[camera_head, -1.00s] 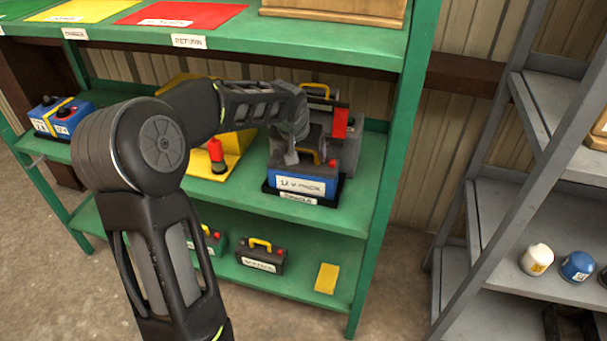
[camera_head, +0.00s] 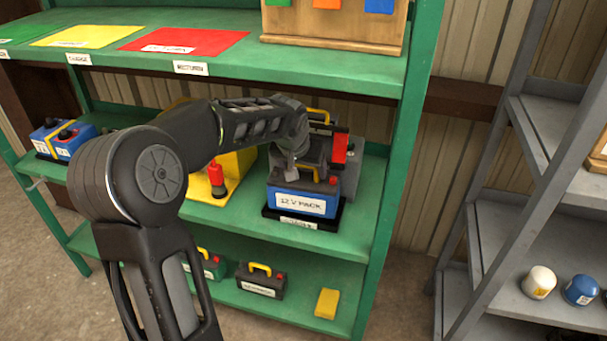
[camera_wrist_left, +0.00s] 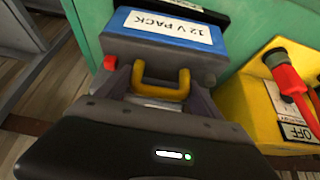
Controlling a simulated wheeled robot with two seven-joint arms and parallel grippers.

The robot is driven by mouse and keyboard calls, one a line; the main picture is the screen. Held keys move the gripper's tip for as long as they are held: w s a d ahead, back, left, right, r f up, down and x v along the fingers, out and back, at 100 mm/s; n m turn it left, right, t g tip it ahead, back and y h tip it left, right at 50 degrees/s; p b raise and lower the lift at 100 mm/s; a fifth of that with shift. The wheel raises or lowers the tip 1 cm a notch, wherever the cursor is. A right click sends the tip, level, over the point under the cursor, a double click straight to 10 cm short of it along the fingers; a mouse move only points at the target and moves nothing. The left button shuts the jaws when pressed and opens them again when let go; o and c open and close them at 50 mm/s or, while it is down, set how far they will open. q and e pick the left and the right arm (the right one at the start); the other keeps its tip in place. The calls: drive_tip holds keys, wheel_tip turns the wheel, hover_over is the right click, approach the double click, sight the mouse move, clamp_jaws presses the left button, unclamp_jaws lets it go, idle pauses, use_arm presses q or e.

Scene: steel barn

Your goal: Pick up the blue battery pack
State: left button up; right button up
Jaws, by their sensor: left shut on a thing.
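The blue battery pack (camera_head: 300,202) has a dark top, a yellow handle and a white "12 V PACK" label. It is on or just above a black tray (camera_head: 285,216) on the middle green shelf; I cannot tell if it touches. My left gripper (camera_head: 297,172) reaches over its top. In the left wrist view the blue battery pack (camera_wrist_left: 158,40) lies ahead, and the gripper (camera_wrist_left: 150,82) is shut on it around the yellow handle. The far side of the pack is hidden. My right gripper is not in view.
A yellow box with a red switch (camera_head: 217,180) stands left of the pack. A grey device (camera_head: 350,165) stands close behind it. Another blue battery (camera_head: 65,137) sits at the far left. The upper shelf (camera_head: 300,70) is overhead, and a green post (camera_head: 392,190) is at right.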

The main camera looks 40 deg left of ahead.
use_arm(q)
drive_tip(key=shift+w+r, duration=0.15)
drive_tip(key=shift+r, duration=0.7)
drive_tip(key=shift+s, duration=0.3)
drive_tip(key=s+d+b, duration=0.1)
drive_tip(key=s+d, duration=0.2)
drive_tip(key=s, duration=0.5)
drive_tip(key=s+d, duration=0.3)
drive_tip(key=s, duration=0.5)
drive_tip(key=shift+s+b, duration=0.25)
drive_tip(key=shift+b, duration=0.15)
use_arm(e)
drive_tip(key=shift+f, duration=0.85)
